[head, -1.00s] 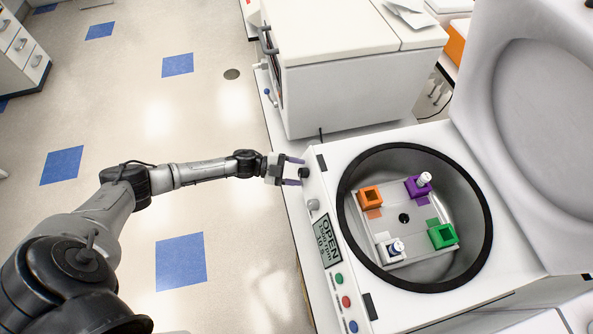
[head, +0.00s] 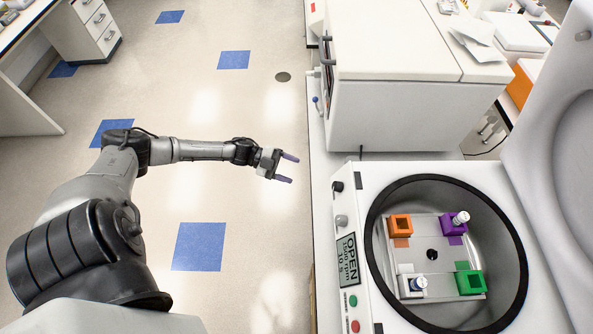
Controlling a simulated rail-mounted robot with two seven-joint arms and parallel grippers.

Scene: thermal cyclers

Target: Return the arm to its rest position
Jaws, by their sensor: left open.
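My left arm comes in from the left and reaches across over the floor. Its gripper (head: 288,168) is open and empty, with its two purple fingers apart. It hangs to the left of the bench edge and touches nothing. The centrifuge (head: 350,215) stands to its right with the lid (head: 560,140) raised and the display (head: 348,258) reading OPEN. Inside are orange (head: 400,224), purple (head: 453,226), green (head: 470,283) and white (head: 407,292) holders. Capped tubes stand in the purple and white ones. My right gripper is out of view.
A large white box-shaped machine (head: 395,110) stands behind the centrifuge on the bench. Drawers (head: 97,25) and a desk (head: 25,110) are at the far left. The floor (head: 240,110) between them and the bench is clear.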

